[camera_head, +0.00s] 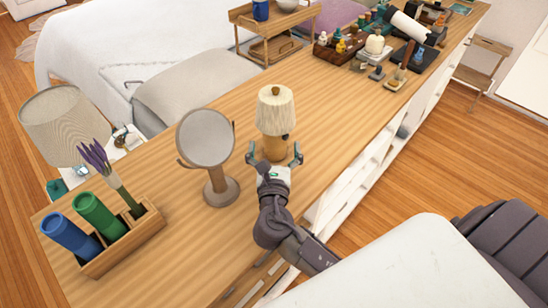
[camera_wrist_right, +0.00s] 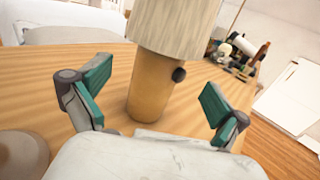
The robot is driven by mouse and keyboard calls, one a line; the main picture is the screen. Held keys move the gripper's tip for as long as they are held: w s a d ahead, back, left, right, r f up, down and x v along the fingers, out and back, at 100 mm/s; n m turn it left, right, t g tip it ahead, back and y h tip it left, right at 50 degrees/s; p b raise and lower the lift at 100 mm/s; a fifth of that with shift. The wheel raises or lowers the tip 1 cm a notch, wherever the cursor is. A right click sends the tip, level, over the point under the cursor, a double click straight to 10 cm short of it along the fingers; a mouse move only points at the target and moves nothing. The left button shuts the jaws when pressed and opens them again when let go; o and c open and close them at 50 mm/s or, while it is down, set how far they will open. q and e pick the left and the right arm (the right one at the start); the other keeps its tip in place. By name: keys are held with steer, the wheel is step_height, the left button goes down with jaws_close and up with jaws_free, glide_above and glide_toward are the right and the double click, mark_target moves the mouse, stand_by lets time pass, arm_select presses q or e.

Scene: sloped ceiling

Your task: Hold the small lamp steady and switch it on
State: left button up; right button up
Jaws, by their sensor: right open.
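The small lamp (camera_head: 275,118) stands upright on the wooden counter, with a pleated cream shade and a wooden base. In the right wrist view its base (camera_wrist_right: 152,86) stands ahead, between the spread fingers, with a dark round knob (camera_wrist_right: 179,75) on its right side below the shade. My right gripper (camera_head: 274,156) is open, with one finger on each side of the lamp base; it also shows in the right wrist view (camera_wrist_right: 150,98). I see a gap between each finger and the base. I cannot tell whether the lamp is lit. My left gripper is not in view.
A round mirror on a stand (camera_head: 206,137) is close to the lamp's left. A wooden box (camera_head: 150,222) with blue and green cylinders and lavender stands at the near left. Several small items crowd the far counter. The counter's right edge is near my arm.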

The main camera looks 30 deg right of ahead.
mark_target(275, 137)
steer(key=x, duration=0.4)
steer(key=shift+p+x, duration=0.3)
steer(key=shift+x, duration=0.55)
steer(key=shift+w+d, duration=0.15)
steer(key=shift+w, duration=0.1)
steer(key=shift+w+d, duration=0.15)
steer(key=shift+w, duration=0.1)
steer(key=shift+c, duration=0.9)
steer(key=c, duration=0.5)
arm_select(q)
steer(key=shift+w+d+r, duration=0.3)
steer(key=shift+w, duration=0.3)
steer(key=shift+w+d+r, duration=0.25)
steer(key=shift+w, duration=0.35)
arm_select(e)
steer(key=shift+f, duration=0.1)
steer(key=c, duration=0.8)
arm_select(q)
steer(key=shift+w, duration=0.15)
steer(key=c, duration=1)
arm_select(e)
steer(key=shift+c, duration=0.5)
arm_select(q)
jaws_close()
